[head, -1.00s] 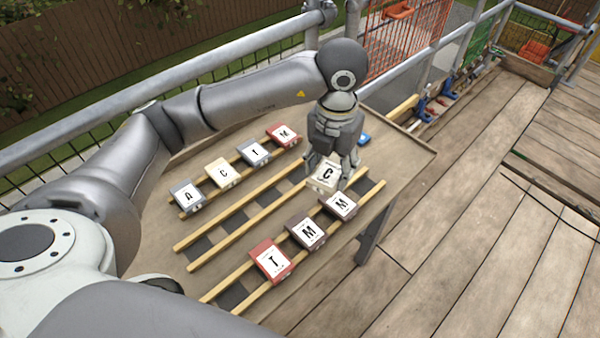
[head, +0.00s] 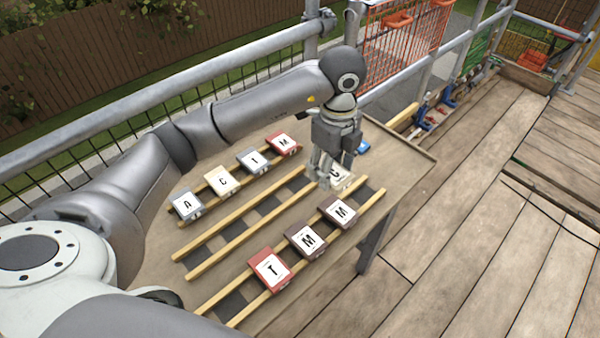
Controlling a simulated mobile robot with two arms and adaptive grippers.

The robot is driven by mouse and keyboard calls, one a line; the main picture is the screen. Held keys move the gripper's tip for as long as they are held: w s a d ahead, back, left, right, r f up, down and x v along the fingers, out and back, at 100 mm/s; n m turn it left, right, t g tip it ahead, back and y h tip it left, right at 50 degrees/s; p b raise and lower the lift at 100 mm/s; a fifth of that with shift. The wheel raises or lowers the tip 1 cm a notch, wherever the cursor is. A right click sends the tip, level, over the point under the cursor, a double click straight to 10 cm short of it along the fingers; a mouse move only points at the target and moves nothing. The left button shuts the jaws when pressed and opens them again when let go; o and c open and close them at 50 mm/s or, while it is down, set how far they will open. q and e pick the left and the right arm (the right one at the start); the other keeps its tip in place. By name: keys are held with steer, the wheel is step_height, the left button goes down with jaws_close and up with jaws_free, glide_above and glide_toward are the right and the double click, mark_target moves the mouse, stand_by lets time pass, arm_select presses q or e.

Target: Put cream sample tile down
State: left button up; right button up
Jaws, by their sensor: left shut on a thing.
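The cream sample tile (head: 343,176), marked C, is at the right end of the middle pair of wooden battens (head: 238,231). My left gripper (head: 329,182) is shut on it, with the fingers hiding its left part. I cannot tell whether the tile touches the battens. Another cream tile (head: 222,182), also marked C, lies in the back row between a grey tile A (head: 187,205) and a grey tile I (head: 253,159). My right gripper is not in view.
A red tile M (head: 283,143) ends the back row. The front row holds a red T tile (head: 270,271) and two dark M tiles (head: 306,240) (head: 338,211). The middle battens are bare to the left.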

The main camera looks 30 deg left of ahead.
arm_select(q)
steer(key=w+a+f, duration=0.1)
steer(key=a+f, duration=0.1)
steer(key=a, duration=0.1)
steer(key=w+a+f+p, duration=0.1)
steer(key=w+a+f, duration=0.1)
steer(key=a+f, duration=0.1)
steer(key=w+a+f+p, duration=0.1)
steer(key=a+f, duration=0.2)
steer(key=shift+w+a, duration=0.2)
steer(key=f, duration=0.1)
steer(key=f+p, duration=0.1)
steer(key=f, duration=0.1)
steer(key=shift+a+p, duration=0.25)
steer(key=shift+p, duration=0.05)
steer(key=shift+w+f, duration=0.1)
steer(key=shift+f, duration=0.15)
